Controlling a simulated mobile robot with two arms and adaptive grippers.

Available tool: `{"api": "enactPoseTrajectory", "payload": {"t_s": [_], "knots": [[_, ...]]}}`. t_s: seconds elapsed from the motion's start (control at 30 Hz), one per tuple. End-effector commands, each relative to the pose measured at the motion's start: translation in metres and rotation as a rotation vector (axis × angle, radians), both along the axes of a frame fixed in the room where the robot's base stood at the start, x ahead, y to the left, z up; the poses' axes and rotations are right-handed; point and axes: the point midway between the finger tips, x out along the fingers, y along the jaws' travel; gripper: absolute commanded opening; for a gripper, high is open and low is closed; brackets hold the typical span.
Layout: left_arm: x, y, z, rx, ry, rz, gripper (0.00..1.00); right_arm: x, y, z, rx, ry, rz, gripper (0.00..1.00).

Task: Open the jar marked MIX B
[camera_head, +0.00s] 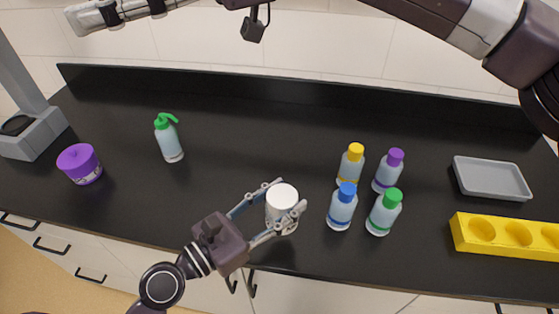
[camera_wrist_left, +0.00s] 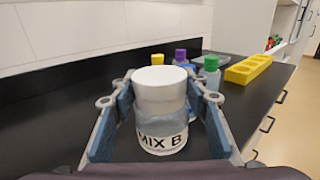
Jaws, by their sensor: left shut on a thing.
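The jar marked MIX B (camera_wrist_left: 162,138) stands upright on the black bench in the left wrist view, with its label facing the camera. It has a white lid (camera_wrist_left: 160,76) on top and a translucent body below. In the head view the jar (camera_head: 281,205) is near the bench's front edge. My left gripper (camera_head: 276,200) reaches in from the front and is shut on the jar, one finger on each side. The left wrist view shows the fingers (camera_wrist_left: 160,110) beside the jar's body, below the lid.
Several bottles, with yellow (camera_head: 351,165), purple (camera_head: 388,171), blue (camera_head: 342,207) and green (camera_head: 384,212) caps, stand close right of the jar. A grey tray (camera_head: 491,179) and yellow rack (camera_head: 506,236) lie farther right.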

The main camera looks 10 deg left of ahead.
Motion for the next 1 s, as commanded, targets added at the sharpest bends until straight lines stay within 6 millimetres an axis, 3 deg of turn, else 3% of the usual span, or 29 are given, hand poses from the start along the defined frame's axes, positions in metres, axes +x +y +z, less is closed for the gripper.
{"api": "enactPoseTrajectory", "payload": {"t_s": [0.1,0.27,0.37,0.5,0.63,0.8,1.0], "knots": [[0.0,0.0,0.0,0.0,0.0,0.0,0.0,-0.032,0.018,-0.05,-0.223,-0.012,0.03,0.61],[0.0,0.0,0.0,-0.001,-0.001,0.0,0.0,-0.053,0.017,-0.126,-0.551,-0.023,0.002,0.61],[0.0,0.0,0.0,-0.001,-0.001,0.0,0.0,-0.053,0.001,-0.173,-0.764,-0.033,-0.063,0.61],[0.0,0.0,0.0,-0.001,-0.001,0.0,0.0,-0.034,-0.039,-0.227,-1.048,-0.049,-0.214,0.61],[0.0,0.0,0.0,-0.001,-0.001,0.0,0.0,-0.007,-0.087,-0.257,-1.264,-0.058,-0.394,0.61],[0.0,0.0,0.0,-0.001,-0.001,0.0,0.0,0.024,-0.14,-0.268,-1.435,-0.06,-0.604,0.61],[0.0,0.0,0.0,-0.001,-0.001,0.0,0.0,0.041,-0.171,-0.268,-1.515,-0.058,-0.733,0.61]]}}
